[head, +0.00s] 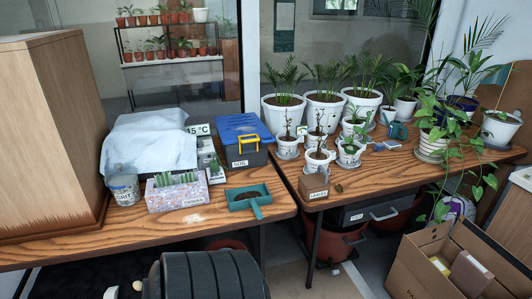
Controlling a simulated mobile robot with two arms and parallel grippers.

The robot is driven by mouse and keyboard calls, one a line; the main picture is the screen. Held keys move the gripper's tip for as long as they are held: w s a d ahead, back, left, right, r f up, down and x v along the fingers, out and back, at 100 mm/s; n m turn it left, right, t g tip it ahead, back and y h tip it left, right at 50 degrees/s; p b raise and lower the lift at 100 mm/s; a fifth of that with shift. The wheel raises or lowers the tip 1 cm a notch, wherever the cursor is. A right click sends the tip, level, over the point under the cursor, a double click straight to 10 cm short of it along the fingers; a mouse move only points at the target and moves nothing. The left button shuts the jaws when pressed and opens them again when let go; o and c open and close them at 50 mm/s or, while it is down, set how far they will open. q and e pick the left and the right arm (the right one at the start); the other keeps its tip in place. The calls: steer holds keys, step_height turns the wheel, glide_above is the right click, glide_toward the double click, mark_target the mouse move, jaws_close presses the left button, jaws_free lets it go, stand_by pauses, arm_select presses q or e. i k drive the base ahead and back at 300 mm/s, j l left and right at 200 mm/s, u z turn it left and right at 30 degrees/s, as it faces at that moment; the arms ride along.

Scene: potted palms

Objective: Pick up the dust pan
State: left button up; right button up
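The teal dust pan (265,190) lies on the wooden table near its front right corner. Dark soil-like material lies in its tray, and its short handle points toward the front edge of the table. Nothing is holding it. Neither of my grippers shows in the head view.
A patterned planter (177,195) stands left of the pan, and a blue-lidded soil box (243,160) behind it. A small labelled box (313,187) stands on the right table (380,172), across a narrow gap. A black ribbed object (205,275) is below the front edge.

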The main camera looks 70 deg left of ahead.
mark_target(251, 200)
steer(key=u, duration=2.4)
